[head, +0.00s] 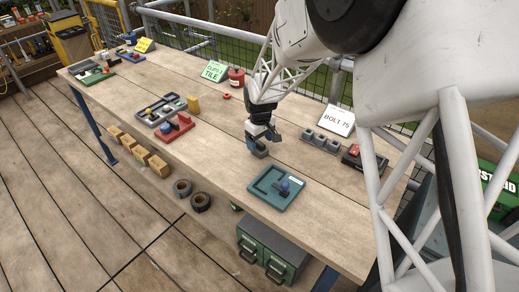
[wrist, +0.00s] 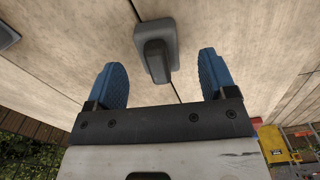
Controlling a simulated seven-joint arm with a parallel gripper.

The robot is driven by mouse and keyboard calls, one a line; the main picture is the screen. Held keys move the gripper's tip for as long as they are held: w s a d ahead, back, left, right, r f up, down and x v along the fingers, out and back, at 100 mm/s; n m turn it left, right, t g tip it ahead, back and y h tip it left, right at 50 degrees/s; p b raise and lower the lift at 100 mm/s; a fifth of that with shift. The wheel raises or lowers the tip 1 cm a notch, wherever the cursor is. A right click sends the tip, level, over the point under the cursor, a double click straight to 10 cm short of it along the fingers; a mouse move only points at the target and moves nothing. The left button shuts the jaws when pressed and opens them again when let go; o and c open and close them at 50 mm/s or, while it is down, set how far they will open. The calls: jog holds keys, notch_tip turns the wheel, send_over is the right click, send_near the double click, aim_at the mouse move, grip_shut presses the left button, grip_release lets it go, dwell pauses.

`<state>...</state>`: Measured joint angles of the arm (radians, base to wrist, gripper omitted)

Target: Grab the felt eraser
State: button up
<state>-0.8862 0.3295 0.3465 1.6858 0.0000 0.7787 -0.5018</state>
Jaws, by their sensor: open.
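The felt eraser appears to be the dark grey block with a raised narrower grip in the wrist view (wrist: 157,48); it lies on the wooden table. In the head view, the eraser (head: 259,151) sits directly under my gripper (head: 262,135), which partly hides it. In the wrist view, my gripper (wrist: 162,62) has its two blue fingers spread apart, one on each side of the eraser's near end, with a gap on both sides. Nothing is held. The height of the fingertips above the table is hard to tell.
A teal tray (head: 268,204) with a blue knob lies in front of the gripper. A grey block row (head: 320,141) and a "BOLT 75" sign (head: 336,120) stand to the right. A red holder (head: 174,128) and a grey compartment tray (head: 150,116) lie left. Bare table surrounds the eraser.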

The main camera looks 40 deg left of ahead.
aim_at(260, 143)
jog(key=shift+w+f, duration=0.1)
jog(key=shift+f, duration=2.05)
jog(key=c, duration=1)
jog(key=shift+r, duration=0.1)
jog(key=shift+r, duration=4.95)
